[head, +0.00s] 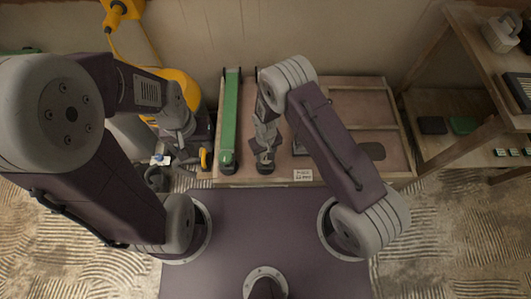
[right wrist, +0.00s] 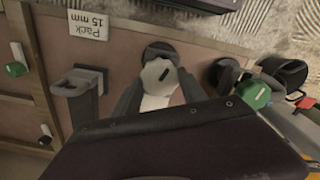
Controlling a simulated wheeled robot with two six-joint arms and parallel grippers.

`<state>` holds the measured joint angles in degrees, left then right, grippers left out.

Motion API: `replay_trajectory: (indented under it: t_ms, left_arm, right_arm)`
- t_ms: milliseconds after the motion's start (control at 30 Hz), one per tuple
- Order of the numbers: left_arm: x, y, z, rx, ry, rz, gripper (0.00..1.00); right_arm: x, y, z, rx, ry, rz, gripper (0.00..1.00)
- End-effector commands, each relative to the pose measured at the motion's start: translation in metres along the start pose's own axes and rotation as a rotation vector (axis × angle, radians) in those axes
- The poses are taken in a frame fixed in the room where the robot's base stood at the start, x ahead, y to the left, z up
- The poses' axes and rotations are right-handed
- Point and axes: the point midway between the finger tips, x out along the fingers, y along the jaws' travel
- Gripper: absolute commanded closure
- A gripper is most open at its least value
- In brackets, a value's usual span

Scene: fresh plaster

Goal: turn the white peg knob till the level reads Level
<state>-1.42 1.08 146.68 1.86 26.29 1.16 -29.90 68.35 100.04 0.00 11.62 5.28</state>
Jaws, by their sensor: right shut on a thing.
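The white peg knob (right wrist: 158,76), faceted with a dark mark on its face, sits in front of a round dark base in the right wrist view. My right gripper (right wrist: 160,92) is shut on it, one finger on each side. In the head view my right gripper (head: 265,158) reaches down at the bench's front edge and mostly hides the knob. My left gripper (head: 184,158) hangs at the bench's left end; its jaws are too small to read. A long green bar (head: 230,115) lies on the bench left of my right gripper. I cannot make out a level reading.
A "Pack 15 mm" label (right wrist: 87,25) is on the bench front beside the knob. A grey handle-like part (right wrist: 78,85) stands nearby, and a green knob (right wrist: 256,94) is on the other side. Shelves (head: 470,100) stand at the right. The bench's right half is mostly clear.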

Motion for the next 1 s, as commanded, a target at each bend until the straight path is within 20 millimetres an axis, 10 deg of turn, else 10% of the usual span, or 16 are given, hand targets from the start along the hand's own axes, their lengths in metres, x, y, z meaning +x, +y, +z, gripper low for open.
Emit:
replay_trajectory:
  t_ms: [200,233,300,633,1000]
  left_arm:
    - [0.0,0.0,0.0,0.0,0.0,0.0,0.64]
    - [0.0,0.0,0.0,0.0,0.0,0.0,0.64]
    - [0.0,0.0,0.0,0.0,0.0,0.0,0.64]
    - [-0.002,0.0,0.0,0.0,0.0,0.0,0.64]
    - [-0.024,0.001,-0.003,0.0,0.0,0.0,0.64]
  right_arm:
    - [0.0,0.0,0.0,0.001,-0.001,0.0,0.91]
    - [0.0,0.0,0.0,0.001,-0.001,0.0,0.45]
    - [0.0,0.0,0.0,0.001,-0.001,0.0,0.29]
    - [-0.004,0.0,0.0,0.002,0.001,0.0,0.29]
    - [-0.079,0.0,-0.001,0.002,0.002,0.0,0.29]
